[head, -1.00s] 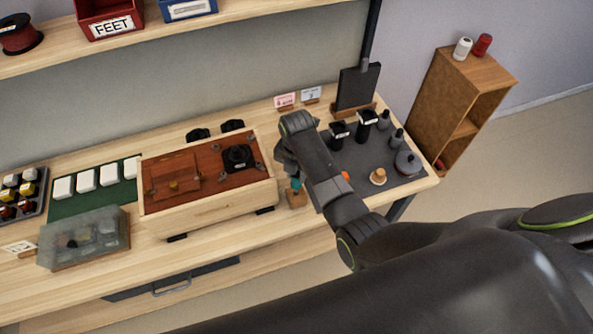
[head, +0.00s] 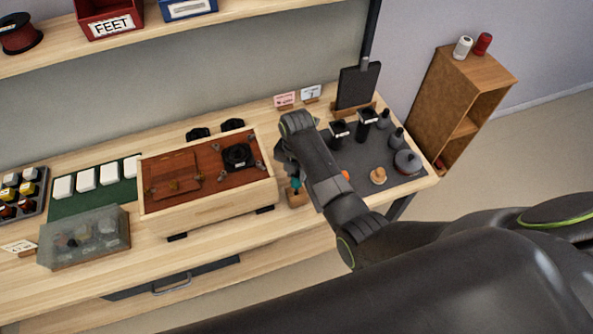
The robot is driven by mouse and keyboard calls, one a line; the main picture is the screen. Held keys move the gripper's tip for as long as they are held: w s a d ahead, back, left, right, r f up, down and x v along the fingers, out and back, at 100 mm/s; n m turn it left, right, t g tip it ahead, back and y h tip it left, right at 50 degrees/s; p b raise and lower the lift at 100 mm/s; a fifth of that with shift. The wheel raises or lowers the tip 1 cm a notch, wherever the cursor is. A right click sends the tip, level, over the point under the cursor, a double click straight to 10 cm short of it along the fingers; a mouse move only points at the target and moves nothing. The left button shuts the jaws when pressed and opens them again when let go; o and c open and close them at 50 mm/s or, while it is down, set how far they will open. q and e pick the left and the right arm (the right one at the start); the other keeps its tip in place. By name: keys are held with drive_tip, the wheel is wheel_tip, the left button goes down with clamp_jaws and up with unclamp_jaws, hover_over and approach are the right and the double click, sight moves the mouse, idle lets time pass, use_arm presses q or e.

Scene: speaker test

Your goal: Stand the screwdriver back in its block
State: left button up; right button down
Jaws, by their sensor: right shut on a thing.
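The screwdriver shows only as a small teal part (head: 295,184) below the jaws of my right gripper (head: 290,168). The gripper points down at the front of the bench and is shut on the screwdriver, though my own wrist hides much of the jaws. The small wooden block (head: 298,199) sits on the bench just under the teal part, right of the wooden speaker box. I cannot tell whether the screwdriver's tip is inside the block or above it. My left gripper is out of view.
The open speaker box (head: 208,212) stands close on the left. A dark grey mat (head: 372,163) with jars, bottles and a wooden-topped item lies to the right, partly behind my forearm. A clear-lidded case (head: 85,238) sits at the front left.

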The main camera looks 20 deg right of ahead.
drive_tip(key=shift+f+b, duration=0.65)
drive_tip(key=shift+f, duration=0.65)
idle(0.6)
drive_tip(key=shift+p, duration=0.45)
idle(0.6)
drive_tip(key=shift+f+b, duration=0.4)
drive_tip(key=shift+f, duration=0.45)
idle(0.9)
drive_tip(key=c, duration=1.1)
unclamp_jaws()
